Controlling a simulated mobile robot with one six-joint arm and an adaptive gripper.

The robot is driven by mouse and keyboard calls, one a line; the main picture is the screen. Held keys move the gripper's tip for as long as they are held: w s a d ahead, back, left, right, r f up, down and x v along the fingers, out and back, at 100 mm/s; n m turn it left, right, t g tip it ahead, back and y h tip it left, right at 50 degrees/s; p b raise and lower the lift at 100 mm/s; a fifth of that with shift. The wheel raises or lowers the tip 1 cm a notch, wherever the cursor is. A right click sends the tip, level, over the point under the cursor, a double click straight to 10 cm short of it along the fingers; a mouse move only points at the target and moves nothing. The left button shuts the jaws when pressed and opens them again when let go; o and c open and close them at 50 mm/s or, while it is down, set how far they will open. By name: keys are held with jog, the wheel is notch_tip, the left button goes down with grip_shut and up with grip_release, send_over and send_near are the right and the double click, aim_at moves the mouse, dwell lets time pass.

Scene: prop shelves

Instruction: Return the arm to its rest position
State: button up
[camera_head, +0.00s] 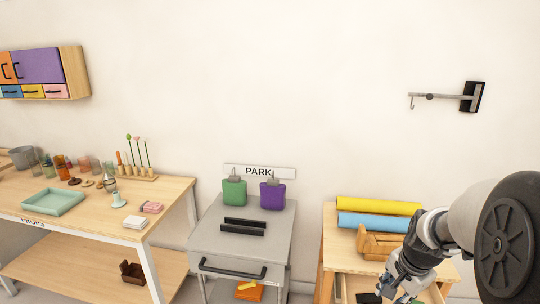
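My arm comes in from the right edge and bends down toward the lower right. My gripper (396,290) is at the bottom of the picture, over the open drawer (350,287) of the small wooden table (332,238). It is small and partly cut off by the lower edge. I cannot tell whether its fingers are open or shut, or whether anything is between them. A dark item (369,298) shows in the drawer beside the gripper.
Yellow (378,205) and blue (375,222) rolls and a wooden holder (379,243) lie on the small table near my arm. A grey cart (205,240) bears green (234,192) and purple (272,195) containers. A wall hook (430,96) sticks out above. A prop table (172,192) stands left.

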jog(key=s+a+r+n, duration=0.4)
jog(key=a+r, duration=0.3)
jog(key=s+a+r+n, duration=0.2)
jog(key=s+a+n, duration=0.3)
jog(key=s, duration=0.4)
jog(key=s+a+r+n+t, duration=0.1)
jog(key=s+a+r+n, duration=0.2)
jog(key=s+a+n, duration=0.2)
jog(key=s+a, duration=0.1)
jog(key=s, duration=0.2)
jog(key=shift+s+t+y, duration=0.3)
jog(key=shift+s, duration=0.1)
